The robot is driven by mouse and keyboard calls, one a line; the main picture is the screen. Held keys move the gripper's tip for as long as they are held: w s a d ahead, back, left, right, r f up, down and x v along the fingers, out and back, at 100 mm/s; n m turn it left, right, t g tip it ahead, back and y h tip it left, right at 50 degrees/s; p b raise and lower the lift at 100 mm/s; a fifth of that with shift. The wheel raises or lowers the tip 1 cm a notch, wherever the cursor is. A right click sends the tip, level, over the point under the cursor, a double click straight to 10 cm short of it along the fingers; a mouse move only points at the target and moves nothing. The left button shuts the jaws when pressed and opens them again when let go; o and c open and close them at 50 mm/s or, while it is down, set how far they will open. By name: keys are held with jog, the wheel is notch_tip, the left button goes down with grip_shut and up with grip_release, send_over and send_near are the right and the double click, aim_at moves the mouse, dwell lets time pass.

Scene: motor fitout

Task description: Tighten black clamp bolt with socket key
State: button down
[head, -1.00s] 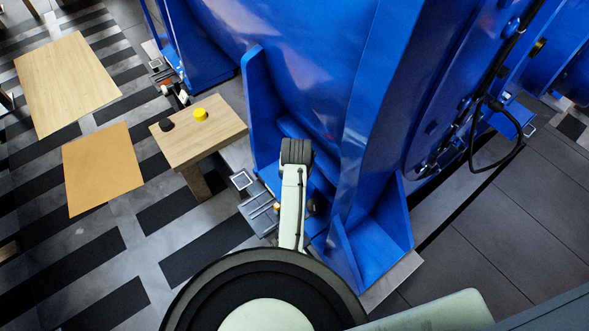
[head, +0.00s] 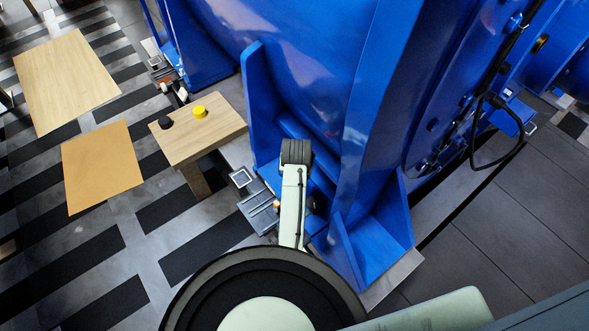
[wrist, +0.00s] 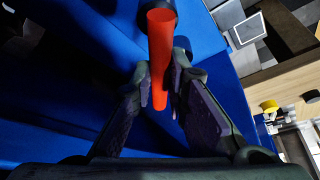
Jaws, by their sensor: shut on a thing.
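My gripper (wrist: 163,78) is shut on a bright red rod (wrist: 160,60), which looks like the handle of the socket key. The rod stands out between the two dark fingers in the wrist view. A dark round part (wrist: 157,5) shows at its upper end, cut by the picture edge; I cannot tell whether it is the socket or the black clamp bolt. In the head view my arm hides the gripper and most of the key. A grey metal clamp (head: 256,212) lies at the foot of the blue motor housing (head: 300,80), just left of my arm.
A small wooden table (head: 180,148) left of the housing bears a black knob (head: 166,122) and a yellow knob (head: 200,112). Two wooden boards lie further left. Blue ribs (head: 262,120) rise close to my arm. A black cable loop (head: 522,145) hangs at the right.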

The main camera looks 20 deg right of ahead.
jog(key=shift+f+b, duration=0.3)
jog(key=shift+f, duration=0.3)
dwell(0.5)
jog(key=shift+a+r+m+h+p, duration=0.15)
jog(key=shift+m+h+p, duration=0.15)
jog(key=shift+m+p, duration=0.45)
jog(key=shift+m, duration=0.65)
jog(key=shift+p, duration=0.3)
jog(key=shift+w+m+g+h, duration=0.1)
jog(key=shift+m+g+h, duration=0.45)
jog(key=shift+m, duration=0.85)
